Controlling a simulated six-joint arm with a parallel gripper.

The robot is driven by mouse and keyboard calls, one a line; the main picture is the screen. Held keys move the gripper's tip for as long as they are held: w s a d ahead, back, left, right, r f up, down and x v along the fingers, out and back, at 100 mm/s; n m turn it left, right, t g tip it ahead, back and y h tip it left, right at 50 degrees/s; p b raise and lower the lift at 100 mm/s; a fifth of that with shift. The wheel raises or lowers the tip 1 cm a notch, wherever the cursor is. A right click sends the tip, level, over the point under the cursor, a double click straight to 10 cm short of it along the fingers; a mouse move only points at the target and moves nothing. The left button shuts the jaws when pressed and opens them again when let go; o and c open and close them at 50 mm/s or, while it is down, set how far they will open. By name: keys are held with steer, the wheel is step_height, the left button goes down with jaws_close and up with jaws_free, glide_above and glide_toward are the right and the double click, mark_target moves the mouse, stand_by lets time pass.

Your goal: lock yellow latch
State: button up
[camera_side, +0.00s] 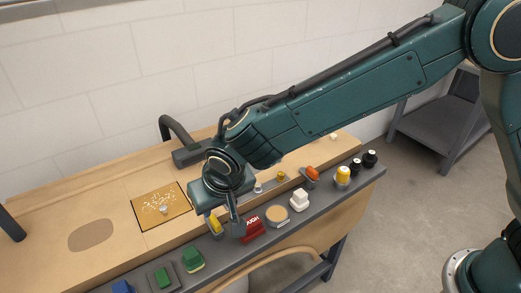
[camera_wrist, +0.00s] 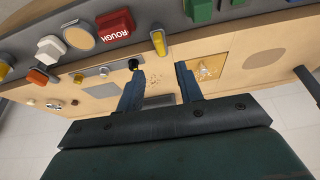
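A slim yellow latch (camera_side: 216,223) stands on the dark front strip of the bench, left of the red block. It also shows in the wrist view (camera_wrist: 158,42), upright-looking and roughly centred beyond my fingertips. My gripper (camera_wrist: 158,72) is open, with two dark blue fingers apart and nothing held between them. In the side view my gripper (camera_side: 225,222) points down close to the latch and partly hides it. I cannot tell whether a finger touches the latch. The exact turn of the latch is not clear.
A red block marked "ROUGH" (camera_side: 254,230) is close on the right, then a round tan disc (camera_side: 277,215) and a white block (camera_side: 299,200). Green parts (camera_side: 193,259) lie to the left. A square gold panel (camera_side: 161,206) is set in the wooden top behind.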

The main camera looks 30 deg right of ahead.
steer(key=shift+v, duration=1.85)
steer(key=s+d+r, duration=0.3)
steer(key=d+r, duration=0.4)
steer(key=d, duration=0.4)
steer(key=s+d+r, duration=0.4)
steer(key=d+r, duration=0.2)
steer(key=d, duration=0.4)
steer(key=s+d+t, duration=0.1)
steer(key=s+d, duration=1)
steer(key=s, duration=0.5)
steer(key=shift+s+d+r, duration=0.25)
steer(key=shift+d+r, duration=0.05)
steer(key=shift+r, duration=0.15)
